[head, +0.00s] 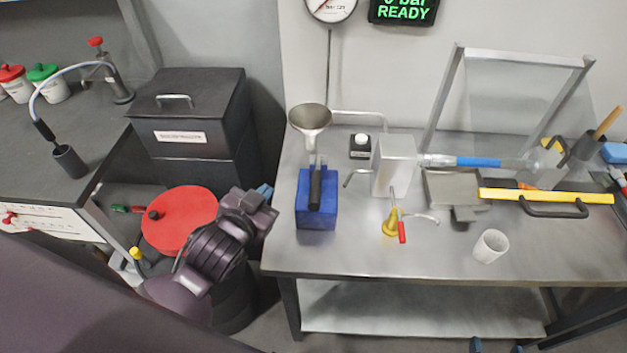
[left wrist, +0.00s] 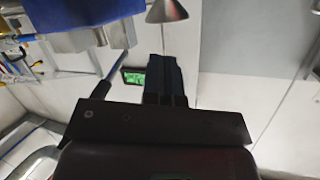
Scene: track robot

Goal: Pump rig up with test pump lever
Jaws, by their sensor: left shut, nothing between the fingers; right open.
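The test pump is a blue box (head: 317,212) near the left end of the steel bench. Its black lever grip (head: 316,187) stands over the box, and a metal funnel (head: 310,118) is behind it. My left gripper (head: 265,190) is shut and empty, left of the pump, apart from the lever. In the left wrist view its fingers (left wrist: 165,78) are together, with the blue pump body (left wrist: 65,52) at upper left and the funnel (left wrist: 167,10) above. My right gripper (head: 497,347) is open at the bottom edge; only its fingertips show.
A display (head: 403,11) reads 0 bar READY beside a round gauge (head: 331,8). A red-lidded drum (head: 180,217) stands left of the bench.

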